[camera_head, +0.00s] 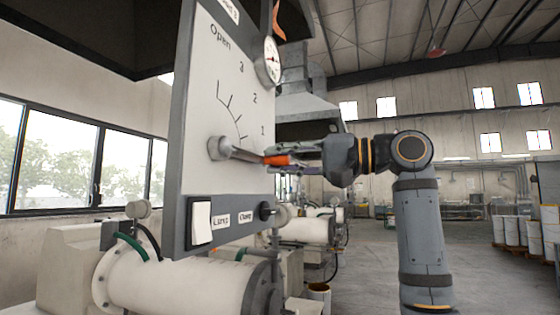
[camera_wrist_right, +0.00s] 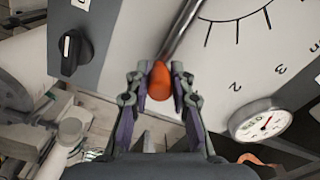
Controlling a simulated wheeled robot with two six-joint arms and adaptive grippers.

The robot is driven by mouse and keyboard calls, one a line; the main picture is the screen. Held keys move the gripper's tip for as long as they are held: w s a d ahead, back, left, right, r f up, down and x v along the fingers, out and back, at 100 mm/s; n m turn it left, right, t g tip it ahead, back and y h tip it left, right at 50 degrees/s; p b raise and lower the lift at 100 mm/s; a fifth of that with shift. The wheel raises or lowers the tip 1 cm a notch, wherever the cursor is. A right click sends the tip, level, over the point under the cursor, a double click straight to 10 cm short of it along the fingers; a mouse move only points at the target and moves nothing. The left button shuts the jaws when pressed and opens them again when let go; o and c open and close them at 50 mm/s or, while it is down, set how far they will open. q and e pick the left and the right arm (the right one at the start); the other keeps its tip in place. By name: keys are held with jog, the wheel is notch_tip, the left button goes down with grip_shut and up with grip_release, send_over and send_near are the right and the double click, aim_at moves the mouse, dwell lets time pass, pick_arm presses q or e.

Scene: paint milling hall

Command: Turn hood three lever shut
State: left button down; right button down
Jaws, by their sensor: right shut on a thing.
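The hood lever (camera_head: 236,152) is a metal rod on a round hub on the white panel (camera_head: 205,90). It points right and slightly down in the head view, below the mark 1 of the scale. Its orange grip (camera_head: 277,160) is at the tip. My right gripper (camera_head: 290,160) is at this grip, coming from the right. In the right wrist view the orange grip (camera_wrist_right: 160,82) sits between the two fingers of my right gripper (camera_wrist_right: 160,90), which is shut on it. The panel's hood number is cut off at the top. My left gripper is out of view.
A gauge (camera_head: 271,58) is on the panel's upper right edge. A white rocker switch (camera_head: 201,222) and a black knob (camera_head: 266,211) sit along the lower edge. A white mill cylinder (camera_head: 180,285) stands below. The floor at right is open, with drums (camera_head: 511,230) beyond.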

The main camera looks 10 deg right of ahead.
jog(key=shift+f, duration=0.2)
jog(key=c, duration=1.6)
grip_release()
jog(key=o, duration=0.5)
jog(key=shift+d, duration=0.15)
jog(key=shift+c, duration=0.2)
jog(key=shift+s+d+r, duration=0.1)
jog(key=v, duration=1.1)
jog(key=shift+s+d, duration=0.2)
jog(key=shift+d, duration=0.15)
jog(key=shift+w, duration=0.1)
